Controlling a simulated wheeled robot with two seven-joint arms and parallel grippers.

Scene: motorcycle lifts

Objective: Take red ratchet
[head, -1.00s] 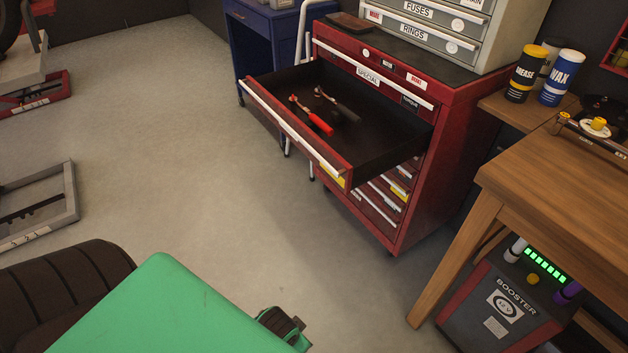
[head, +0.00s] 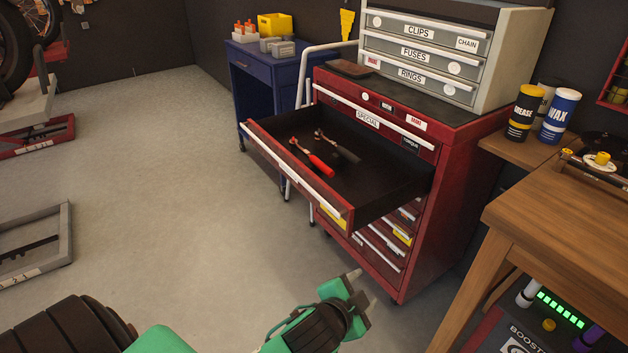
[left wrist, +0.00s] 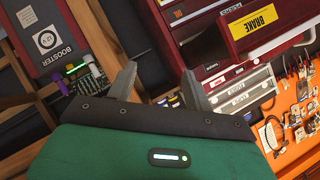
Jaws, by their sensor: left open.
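The red ratchet (head: 319,164) lies in the open top drawer (head: 385,193) of the red tool cabinet, its red handle toward the front right. A black-handled ratchet (head: 343,152) lies just behind it in the same drawer. My left gripper (head: 363,290) is below and in front of the drawer, over the floor, open and empty, apart from the ratchet. In the left wrist view the two fingers (left wrist: 157,85) are spread apart with nothing between them; the ratchet is not seen there. My right gripper is not in view.
The red cabinet (head: 462,190) carries a grey small-parts chest (head: 500,75). A wooden table (head: 560,215) stands at the right, with a booster unit (head: 515,340) under it. A blue workbench (head: 270,88) stands behind. The floor in front of the drawer is clear.

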